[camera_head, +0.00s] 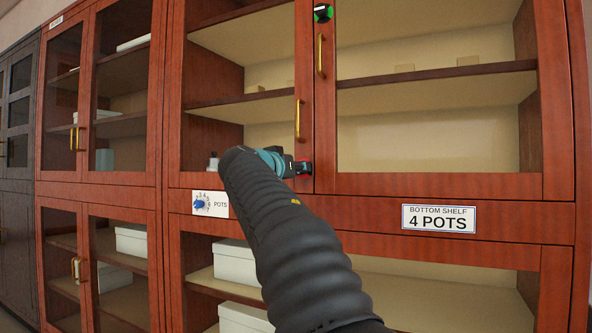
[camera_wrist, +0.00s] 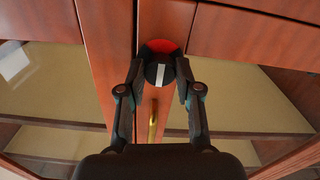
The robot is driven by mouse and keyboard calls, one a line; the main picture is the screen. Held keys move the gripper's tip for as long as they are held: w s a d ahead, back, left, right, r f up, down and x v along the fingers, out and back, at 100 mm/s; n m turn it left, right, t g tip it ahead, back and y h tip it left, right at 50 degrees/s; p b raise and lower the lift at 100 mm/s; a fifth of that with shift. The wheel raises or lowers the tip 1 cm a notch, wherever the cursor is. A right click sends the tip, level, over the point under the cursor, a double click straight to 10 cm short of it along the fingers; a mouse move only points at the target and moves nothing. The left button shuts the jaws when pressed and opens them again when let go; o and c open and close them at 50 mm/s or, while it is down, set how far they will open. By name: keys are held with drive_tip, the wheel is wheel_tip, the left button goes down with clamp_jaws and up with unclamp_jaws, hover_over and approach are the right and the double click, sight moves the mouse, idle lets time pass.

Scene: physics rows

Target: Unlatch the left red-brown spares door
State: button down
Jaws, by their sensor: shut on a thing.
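The red-brown cabinet has glass doors. The left door (camera_head: 247,195) of its near upper pair is closed, with a brass handle (camera_head: 298,120). A round latch knob (camera_head: 302,168) sits low where the two doors meet, partly hidden by my gripper (camera_head: 290,166). In the wrist view the latch knob (camera_wrist: 160,74) is black with a white bar, with red showing above it. My gripper (camera_wrist: 160,70) has one finger on each side of the knob and is shut on it. A second knob (camera_head: 323,12), showing green, sits higher on the door's meeting edge.
The right door (camera_head: 440,188) is closed, with its own brass handle (camera_head: 320,55). A sign (camera_head: 438,218) reads "BOTTOM SHELF 4 POTS". Another glass-door pair (camera_head: 99,105) stands further left, under a label (camera_head: 56,22) too small to read surely.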

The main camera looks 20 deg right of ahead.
drive_tip(key=shift+n, duration=0.4)
drive_tip(key=shift+r+n+p, duration=0.1)
drive_tip(key=shift+n+p, duration=2.9)
drive_tip(key=shift+n, duration=5.5)
drive_tip(key=c, duration=0.8)
unclamp_jaws()
drive_tip(key=shift+d, duration=0.1)
